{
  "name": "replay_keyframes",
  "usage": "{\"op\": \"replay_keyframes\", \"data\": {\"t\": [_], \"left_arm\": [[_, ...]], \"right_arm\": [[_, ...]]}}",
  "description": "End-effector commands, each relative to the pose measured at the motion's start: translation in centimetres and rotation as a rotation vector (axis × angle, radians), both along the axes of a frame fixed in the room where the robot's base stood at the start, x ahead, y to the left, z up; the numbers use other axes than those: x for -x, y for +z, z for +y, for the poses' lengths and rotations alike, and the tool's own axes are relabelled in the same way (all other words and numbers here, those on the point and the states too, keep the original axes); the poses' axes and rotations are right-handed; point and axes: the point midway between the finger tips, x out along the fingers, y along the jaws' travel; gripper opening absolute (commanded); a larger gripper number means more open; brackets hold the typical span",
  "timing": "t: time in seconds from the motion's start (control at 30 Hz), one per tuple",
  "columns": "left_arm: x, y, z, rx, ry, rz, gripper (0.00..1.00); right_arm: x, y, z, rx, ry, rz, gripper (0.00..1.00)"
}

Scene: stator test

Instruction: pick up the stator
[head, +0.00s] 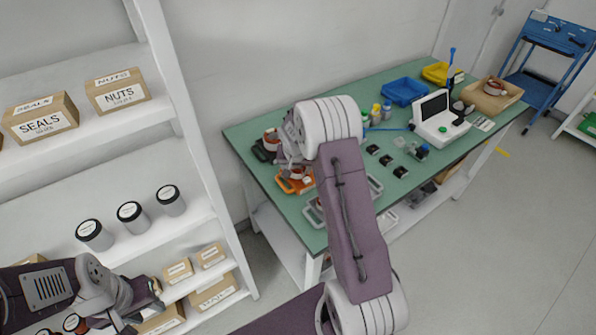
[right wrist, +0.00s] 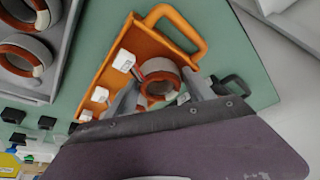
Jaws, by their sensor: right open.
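A stator (right wrist: 157,88), a ring with copper-red winding and a pale grey body, sits in an orange handled tray (right wrist: 139,40). My right gripper (right wrist: 163,98) is open, with one finger on each side of this stator; I cannot tell whether they touch it. In the head view the orange tray (head: 283,186) shows below my right gripper (head: 292,167), which partly hides the stator. My left gripper (head: 130,312) is at the lower left by the shelf, and its jaws are too unclear to read.
A grey tray (right wrist: 56,92) with more stators lies beside the orange one. The green table (head: 245,131) also holds a white device (head: 437,128), blue bin (head: 404,91) and small black parts. A shelf (head: 190,130) stands left.

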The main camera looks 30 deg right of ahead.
Motion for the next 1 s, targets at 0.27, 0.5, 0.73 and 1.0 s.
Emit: {"op": "replay_keyframes", "data": {"t": [0.27,0.5,0.73,1.0], "left_arm": [[0.0,0.0,0.0,0.000,0.000,0.000,0.36],[0.0,0.0,0.0,0.000,0.000,0.000,0.36],[0.0,0.2,0.0,0.000,0.000,0.000,0.36],[0.0,0.8,0.0,0.000,0.000,0.000,0.36]], "right_arm": [[0.0,0.0,0.0,0.000,0.000,0.000,0.17],[0.0,0.1,0.0,0.001,0.001,-0.002,0.00],[-0.1,1.6,0.0,0.003,0.001,-0.005,0.00],[-0.4,5.9,-2.7,0.001,-0.005,-0.005,0.00]]}}
